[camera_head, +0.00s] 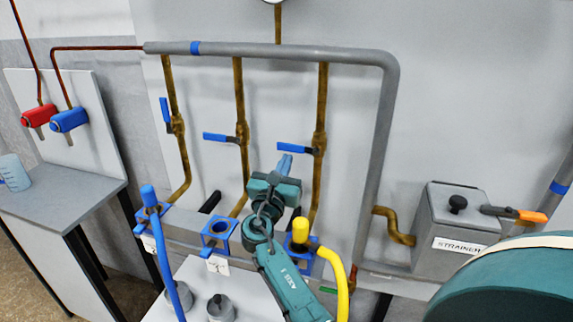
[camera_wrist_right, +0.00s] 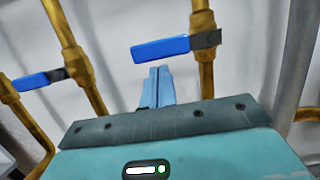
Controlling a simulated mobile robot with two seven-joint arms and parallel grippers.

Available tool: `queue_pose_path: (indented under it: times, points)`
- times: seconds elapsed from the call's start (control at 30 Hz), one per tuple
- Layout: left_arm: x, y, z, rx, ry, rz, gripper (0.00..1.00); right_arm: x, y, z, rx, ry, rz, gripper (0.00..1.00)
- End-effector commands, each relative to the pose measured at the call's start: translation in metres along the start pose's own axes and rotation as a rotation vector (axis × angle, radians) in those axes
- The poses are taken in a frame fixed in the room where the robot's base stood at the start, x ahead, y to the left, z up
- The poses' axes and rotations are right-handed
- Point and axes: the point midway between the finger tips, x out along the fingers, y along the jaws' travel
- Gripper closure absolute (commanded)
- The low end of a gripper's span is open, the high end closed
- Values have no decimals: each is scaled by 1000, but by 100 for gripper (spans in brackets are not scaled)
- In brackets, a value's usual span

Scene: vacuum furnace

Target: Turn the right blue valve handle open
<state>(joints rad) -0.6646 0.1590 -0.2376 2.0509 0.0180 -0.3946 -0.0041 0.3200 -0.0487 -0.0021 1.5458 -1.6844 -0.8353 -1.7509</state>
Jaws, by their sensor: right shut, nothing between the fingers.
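The right blue valve handle (camera_head: 294,148) sticks out level to the left of its valve on the right brass pipe (camera_head: 321,100). In the right wrist view the handle (camera_wrist_right: 161,48) lies just above my fingertips. My right gripper (camera_head: 285,160) points up at the wall just below the handle; its light-blue fingers (camera_wrist_right: 157,85) are together and empty. From these views I cannot tell whether they touch the handle. My left gripper is not in view.
The middle blue handle (camera_head: 219,137) is also level; the left one (camera_head: 165,110) is upright. A grey pipe (camera_head: 290,52) runs above and down the right side. Yellow (camera_head: 340,275) and blue (camera_head: 168,265) hoses stand below. A strainer box (camera_head: 455,225) is at right.

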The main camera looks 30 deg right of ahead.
Motion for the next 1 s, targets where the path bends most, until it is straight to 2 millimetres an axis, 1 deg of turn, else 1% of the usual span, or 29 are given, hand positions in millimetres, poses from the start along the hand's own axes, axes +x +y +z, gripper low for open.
queue_pose_path:
  times: [0.37, 0.67, 1.0]
  points:
    - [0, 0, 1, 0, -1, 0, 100, 0, 0, 0, 7, 0, -2, 100]
    - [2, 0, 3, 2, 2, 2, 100, 3, 0, 4, 61, -1, -16, 100]
    - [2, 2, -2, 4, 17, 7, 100, 7, -1, 8, 121, -2, -31, 100]
